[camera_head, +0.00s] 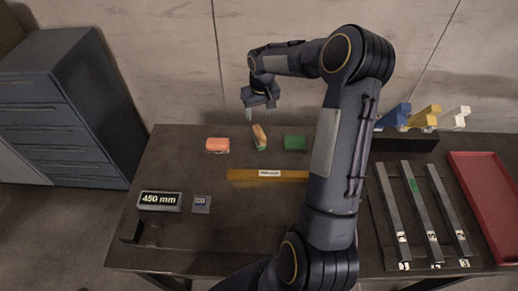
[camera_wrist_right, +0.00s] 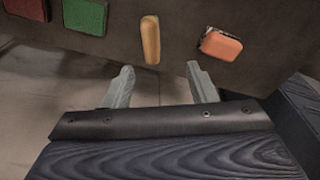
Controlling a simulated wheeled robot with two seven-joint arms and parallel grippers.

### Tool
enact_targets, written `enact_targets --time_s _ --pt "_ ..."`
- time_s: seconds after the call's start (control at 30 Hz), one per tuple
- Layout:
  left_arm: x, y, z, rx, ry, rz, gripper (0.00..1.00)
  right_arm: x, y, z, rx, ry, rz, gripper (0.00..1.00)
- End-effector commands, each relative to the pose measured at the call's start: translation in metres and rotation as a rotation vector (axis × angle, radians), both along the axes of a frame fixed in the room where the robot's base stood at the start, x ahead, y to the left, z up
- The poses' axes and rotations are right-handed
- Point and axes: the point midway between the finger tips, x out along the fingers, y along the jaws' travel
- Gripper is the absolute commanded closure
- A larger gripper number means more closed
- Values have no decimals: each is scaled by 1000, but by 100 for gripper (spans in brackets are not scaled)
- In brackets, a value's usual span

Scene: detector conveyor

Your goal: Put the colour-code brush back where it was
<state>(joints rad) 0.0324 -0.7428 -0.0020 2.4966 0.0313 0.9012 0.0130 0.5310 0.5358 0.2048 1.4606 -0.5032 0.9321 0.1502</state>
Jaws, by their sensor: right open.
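Blue (camera_head: 396,116), yellow (camera_head: 425,116) and white (camera_head: 455,118) brush-like pieces stand in a row on a black block at the back right. I cannot tell which piece is the task's brush. My right gripper (camera_head: 260,108) is open and empty, above the table's back edge behind several small blocks. In the right wrist view its two fingers (camera_wrist_right: 160,73) are apart, with nothing between them. A tan block (camera_wrist_right: 150,40) lies beyond the fingers, apart from them; the head view shows it turned at an angle (camera_head: 259,133). My left gripper is not in view.
An orange block (camera_head: 217,145) and a green block (camera_head: 295,142) flank the tan one; a red block (camera_wrist_right: 25,8) shows in the wrist view. A yellow strip (camera_head: 245,174), a 450 mm display (camera_head: 159,201), numbered bars (camera_head: 424,215) and a red tray (camera_head: 485,190) share the table.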

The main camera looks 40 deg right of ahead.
Motion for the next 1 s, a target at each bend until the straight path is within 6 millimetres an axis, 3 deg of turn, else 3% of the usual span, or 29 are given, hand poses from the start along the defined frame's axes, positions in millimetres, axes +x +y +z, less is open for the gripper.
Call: enact_targets --time_s 0.03,0.2,0.37,0.5,0.63,0.8,1.0 --pt "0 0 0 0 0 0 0 -10 14 27 -3 -26 16 48" --pt "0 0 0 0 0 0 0 -75 76 101 33 -114 67 48" --pt "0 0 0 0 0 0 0 -153 133 135 105 -210 99 48" --pt "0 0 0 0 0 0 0 -215 175 138 191 -292 125 48" --pt "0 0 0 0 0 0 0 -254 203 128 262 -345 146 48" --pt "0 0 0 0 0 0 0 -275 220 119 310 -375 158 48" --pt "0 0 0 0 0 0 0 -276 222 118 315 -377 159 48"
